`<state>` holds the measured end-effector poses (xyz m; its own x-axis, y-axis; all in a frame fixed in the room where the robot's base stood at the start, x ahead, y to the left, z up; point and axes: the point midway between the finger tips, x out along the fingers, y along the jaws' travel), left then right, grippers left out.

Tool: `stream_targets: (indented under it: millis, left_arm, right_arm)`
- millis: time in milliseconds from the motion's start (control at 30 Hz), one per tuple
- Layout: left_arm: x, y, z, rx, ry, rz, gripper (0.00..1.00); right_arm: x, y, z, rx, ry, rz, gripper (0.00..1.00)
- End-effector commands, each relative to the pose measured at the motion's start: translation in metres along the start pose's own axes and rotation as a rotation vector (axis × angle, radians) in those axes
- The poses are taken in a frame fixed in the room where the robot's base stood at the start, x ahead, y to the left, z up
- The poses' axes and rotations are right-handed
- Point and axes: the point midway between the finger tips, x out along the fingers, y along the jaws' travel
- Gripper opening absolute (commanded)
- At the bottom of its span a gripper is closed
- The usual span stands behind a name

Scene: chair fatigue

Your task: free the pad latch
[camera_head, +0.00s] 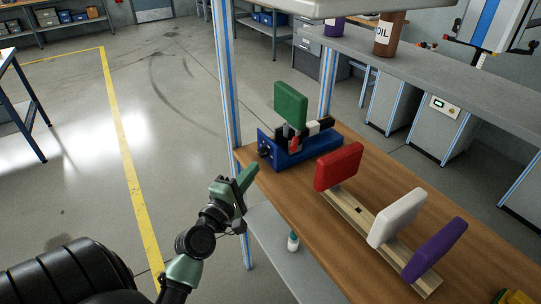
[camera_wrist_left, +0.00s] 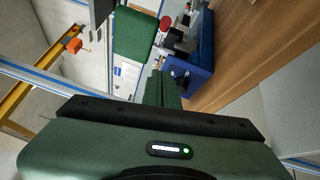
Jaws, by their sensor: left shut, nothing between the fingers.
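A green pad (camera_head: 290,103) stands upright on a post above a blue fixture (camera_head: 305,155) at the left end of the wooden bench. A small red part (camera_head: 294,143) and a black knob (camera_head: 263,150) show on the fixture; I cannot tell which part is the latch. My left gripper (camera_head: 250,172) is shut and empty, just left of the fixture and apart from it, by the bench edge. In the left wrist view the shut fingers (camera_wrist_left: 160,88) point toward the green pad (camera_wrist_left: 136,35) and the blue fixture (camera_wrist_left: 204,45), with a red knob (camera_wrist_left: 165,23) between them. My right gripper is not in view.
On the bench (camera_head: 355,235), a wooden rack (camera_head: 355,209) holds a red pad (camera_head: 339,166), a white pad (camera_head: 397,218) and a purple pad (camera_head: 434,249). A bench upright (camera_head: 228,75) rises left of the fixture. A shelf (camera_head: 440,75) with an oil bottle (camera_head: 390,34) hangs above.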

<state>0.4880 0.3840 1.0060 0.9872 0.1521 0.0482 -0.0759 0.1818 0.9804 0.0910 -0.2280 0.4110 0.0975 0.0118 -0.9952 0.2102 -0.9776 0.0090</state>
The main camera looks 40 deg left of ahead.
Motion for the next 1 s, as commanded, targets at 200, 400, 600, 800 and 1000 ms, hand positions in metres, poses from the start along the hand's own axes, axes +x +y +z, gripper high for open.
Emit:
stream_targets:
  millis: [200,400,600,800,1000]
  left_arm:
    - [0.038,0.004,0.001,-0.001,-0.001,0.002,0.00]
    - [0.082,0.003,0.001,0.001,-0.002,0.001,0.00]
    - [0.100,0.003,0.021,-0.002,-0.001,-0.002,0.00]
    - [0.104,0.001,0.037,0.001,-0.001,-0.001,0.00]
    - [0.104,0.000,0.039,0.003,0.000,0.000,0.00]
  right_arm:
    - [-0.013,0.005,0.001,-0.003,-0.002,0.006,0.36]
    - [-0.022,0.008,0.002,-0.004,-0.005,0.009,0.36]
    - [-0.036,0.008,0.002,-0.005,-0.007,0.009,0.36]
    - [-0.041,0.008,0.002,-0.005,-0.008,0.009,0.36]
    - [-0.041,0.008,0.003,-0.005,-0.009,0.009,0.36]
